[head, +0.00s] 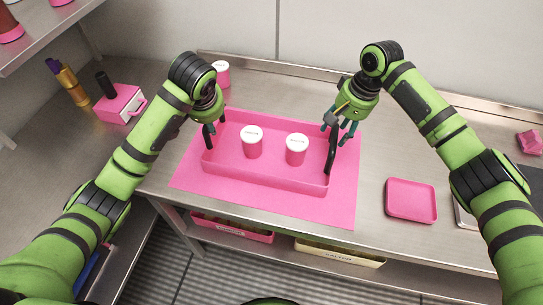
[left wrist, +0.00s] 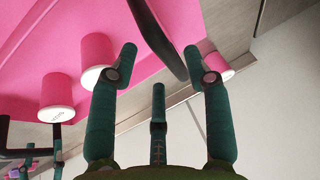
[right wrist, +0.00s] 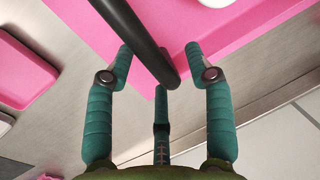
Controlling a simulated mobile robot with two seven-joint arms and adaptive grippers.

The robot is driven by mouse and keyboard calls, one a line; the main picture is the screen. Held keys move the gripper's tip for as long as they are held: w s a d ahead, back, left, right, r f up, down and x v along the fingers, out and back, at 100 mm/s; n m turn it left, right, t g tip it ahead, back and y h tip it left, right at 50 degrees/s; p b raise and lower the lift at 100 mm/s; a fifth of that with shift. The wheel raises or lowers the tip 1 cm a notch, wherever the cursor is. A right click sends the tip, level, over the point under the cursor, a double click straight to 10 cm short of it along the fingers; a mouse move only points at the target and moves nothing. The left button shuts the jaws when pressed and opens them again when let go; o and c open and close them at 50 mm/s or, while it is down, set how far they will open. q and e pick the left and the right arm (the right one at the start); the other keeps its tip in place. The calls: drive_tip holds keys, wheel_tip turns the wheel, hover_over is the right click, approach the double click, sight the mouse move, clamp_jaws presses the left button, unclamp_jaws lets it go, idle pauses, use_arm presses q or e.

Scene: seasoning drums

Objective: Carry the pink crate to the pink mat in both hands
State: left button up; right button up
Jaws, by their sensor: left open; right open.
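The pink crate (head: 265,178) sits on the pink mat (head: 342,205) on the steel counter, with two white-lidded pink drums (head: 252,142) (head: 297,149) inside. It has a black handle at each end. My left gripper (head: 212,120) is open above the left handle (head: 209,136); the left wrist view shows that handle (left wrist: 158,38) between its spread fingers. My right gripper (head: 342,124) is open by the top of the right handle (head: 332,150); the right wrist view shows that handle (right wrist: 137,40) between its fingers. Neither gripper is closed on a handle.
A pink drum (head: 221,73) stands behind the crate. A pink tray (head: 411,200) lies right of the mat. A pink box (head: 121,103) and a gold bottle (head: 72,82) stand on the left counter. Pink (head: 232,228) and yellow (head: 340,252) bins sit on the shelf below.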

use_arm(q)
drive_tip(key=v, duration=0.8)
drive_tip(key=shift+s+r, duration=0.25)
drive_tip(key=shift+r, duration=0.05)
use_arm(e)
wheel_tip(320, 180, up, 12)
drive_tip(key=d, duration=0.2)
drive_tip(key=shift+s+d, duration=0.15)
drive_tip(key=shift+s, duration=0.05)
use_arm(q)
drive_tip(key=shift+d, duration=0.15)
use_arm(e)
drive_tip(key=shift+f, duration=0.15)
